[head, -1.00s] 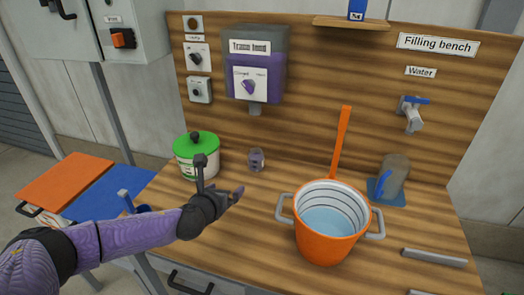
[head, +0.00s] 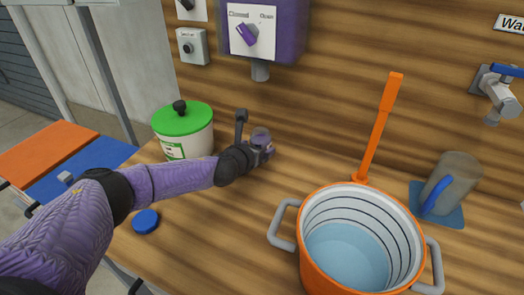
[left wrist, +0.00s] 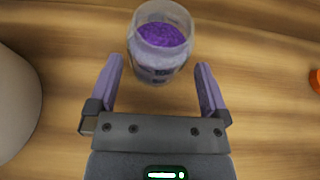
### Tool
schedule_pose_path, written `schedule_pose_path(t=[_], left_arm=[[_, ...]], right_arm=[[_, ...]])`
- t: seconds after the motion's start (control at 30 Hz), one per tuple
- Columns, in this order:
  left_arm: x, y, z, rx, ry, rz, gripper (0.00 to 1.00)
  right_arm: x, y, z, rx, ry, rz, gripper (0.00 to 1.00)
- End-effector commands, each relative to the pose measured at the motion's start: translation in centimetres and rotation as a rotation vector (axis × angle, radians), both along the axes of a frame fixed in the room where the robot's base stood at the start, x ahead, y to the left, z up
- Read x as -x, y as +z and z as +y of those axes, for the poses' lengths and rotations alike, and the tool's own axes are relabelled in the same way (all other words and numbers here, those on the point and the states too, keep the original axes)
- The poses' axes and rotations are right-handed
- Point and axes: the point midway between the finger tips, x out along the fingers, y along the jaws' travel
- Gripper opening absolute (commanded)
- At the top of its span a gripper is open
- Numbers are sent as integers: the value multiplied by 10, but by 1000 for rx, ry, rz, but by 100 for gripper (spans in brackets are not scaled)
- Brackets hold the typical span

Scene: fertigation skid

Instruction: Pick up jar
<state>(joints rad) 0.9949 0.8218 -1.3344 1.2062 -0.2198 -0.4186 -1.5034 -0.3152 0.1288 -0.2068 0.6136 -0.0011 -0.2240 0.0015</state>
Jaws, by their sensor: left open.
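The jar (left wrist: 161,46) is small and clear with purple contents, and stands upright on the wooden bench. In the left wrist view it sits just beyond and between the fingertips of my left gripper (left wrist: 157,72), which is open and empty. In the head view the jar (head: 261,137) shows partly behind my left gripper (head: 258,154), which reaches it from the left. The jar's lower part is hidden there by the gripper. My right gripper is not in view.
A white tub with a green lid (head: 183,129) stands left of the jar. An orange pot (head: 311,250) of water stands to the right, with an orange paddle (head: 378,130) behind it. A grey jug (head: 456,180) is further right. A blue cap (head: 146,221) lies near the front left.

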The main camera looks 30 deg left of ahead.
Motion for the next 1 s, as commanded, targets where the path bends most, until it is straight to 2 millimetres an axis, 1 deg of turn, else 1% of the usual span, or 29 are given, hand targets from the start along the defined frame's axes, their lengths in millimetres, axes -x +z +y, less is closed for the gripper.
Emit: schedule_pose_path(t=[0.03, 0.13, 0.23, 0.43, 0.47, 0.5, 0.57, 0.6, 0.67, 0.7, 0.77, 0.8, 0.87, 0.9, 1.0], left_arm=[[-11, -10, 2, -2, 1, -1, 100], [-26, -15, 4, -1, 2, 2, 100], [-33, -15, 4, 0, 1, 2, 100], [-34, -12, 5, 0, 1, 1, 100], [-34, -12, 5, 0, 1, 1, 94], [-34, -12, 5, 0, 1, 1, 85], [-34, -12, 5, 0, 1, 1, 72], [-34, -12, 5, 0, 1, 1, 64], [-34, -12, 5, 0, 1, 1, 51], [-34, -12, 5, 0, 1, 1, 43], [-34, -12, 5, 0, 1, 1, 30], [-34, -12, 5, 0, 1, 1, 22], [-34, -12, 5, 0, 1, 1, 9], [-34, -12, 5, 0, 1, 1, 7], [-34, -12, 5, 0, 1, 1, 7]], right_arm=[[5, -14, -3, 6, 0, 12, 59], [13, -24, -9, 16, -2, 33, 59], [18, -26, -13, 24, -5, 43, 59], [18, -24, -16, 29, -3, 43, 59], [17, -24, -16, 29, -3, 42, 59], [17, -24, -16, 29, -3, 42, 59], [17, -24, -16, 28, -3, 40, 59], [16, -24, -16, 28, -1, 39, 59], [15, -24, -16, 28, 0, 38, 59], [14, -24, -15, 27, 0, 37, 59], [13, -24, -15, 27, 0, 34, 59], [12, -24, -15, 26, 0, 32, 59], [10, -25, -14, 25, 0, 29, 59], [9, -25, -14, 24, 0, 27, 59], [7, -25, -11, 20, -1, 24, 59]])
